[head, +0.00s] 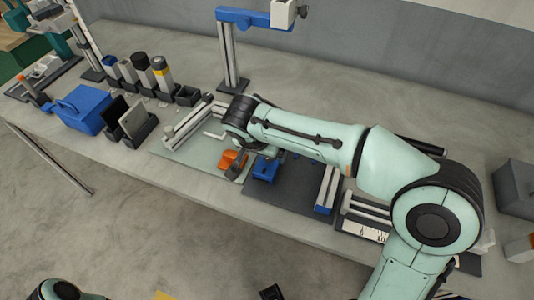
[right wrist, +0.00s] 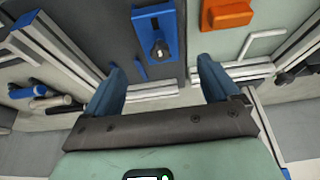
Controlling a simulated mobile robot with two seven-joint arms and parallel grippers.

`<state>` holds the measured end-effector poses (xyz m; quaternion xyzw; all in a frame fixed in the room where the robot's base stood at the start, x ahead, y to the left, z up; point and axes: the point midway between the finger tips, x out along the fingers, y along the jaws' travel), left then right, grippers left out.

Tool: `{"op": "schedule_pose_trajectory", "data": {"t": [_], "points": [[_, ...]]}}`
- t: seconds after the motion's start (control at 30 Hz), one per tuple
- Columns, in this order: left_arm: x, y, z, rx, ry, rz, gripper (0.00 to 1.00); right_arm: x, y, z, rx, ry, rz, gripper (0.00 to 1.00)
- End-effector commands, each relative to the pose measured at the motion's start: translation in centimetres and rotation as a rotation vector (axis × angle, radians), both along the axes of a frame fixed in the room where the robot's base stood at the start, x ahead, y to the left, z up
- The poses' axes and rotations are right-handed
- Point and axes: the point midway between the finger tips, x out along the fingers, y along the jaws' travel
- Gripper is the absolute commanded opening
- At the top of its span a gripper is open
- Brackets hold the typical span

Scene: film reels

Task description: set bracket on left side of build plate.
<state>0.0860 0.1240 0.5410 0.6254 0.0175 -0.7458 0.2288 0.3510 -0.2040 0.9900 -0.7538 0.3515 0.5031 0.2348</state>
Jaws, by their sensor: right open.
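A blue bracket-like part (head: 265,170) with a slot lies on a dark grey plate (head: 285,200); it also shows in the right wrist view (right wrist: 150,18). An orange block (head: 232,160) sits left of it, at the right part of a pale plate (head: 185,155); it shows at the top of the right wrist view (right wrist: 228,14). I cannot tell which plate is the build plate. My right gripper (right wrist: 160,70) is open and empty, with the blue part ahead of the gap between its fingers, apart from them. In the head view my right arm partly hides it. My left gripper is not in view.
Metal rails (head: 190,122) border the pale plate. A blue and metal post (head: 232,60) stands behind. A blue box (head: 82,108), black holders and several bottles stand at left. A blue-ended rail (head: 327,190) stands on the dark plate. The table's front edge is near.

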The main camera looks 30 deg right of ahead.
Motion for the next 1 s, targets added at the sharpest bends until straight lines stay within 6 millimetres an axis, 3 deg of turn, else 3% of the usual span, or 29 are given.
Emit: {"op": "schedule_pose_trajectory", "data": {"t": [0.1, 0.3, 1.0], "points": [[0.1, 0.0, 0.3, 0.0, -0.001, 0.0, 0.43, -0.5, 0.7, 2.2, 0.002, -0.003, 0.002, 0.89], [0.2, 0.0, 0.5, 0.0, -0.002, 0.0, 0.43, -1.0, 1.3, 3.9, 0.002, -0.001, 0.001, 0.89], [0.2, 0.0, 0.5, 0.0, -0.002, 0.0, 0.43, -1.1, 1.3, 4.1, 0.001, 0.001, 0.001, 0.89]]}}
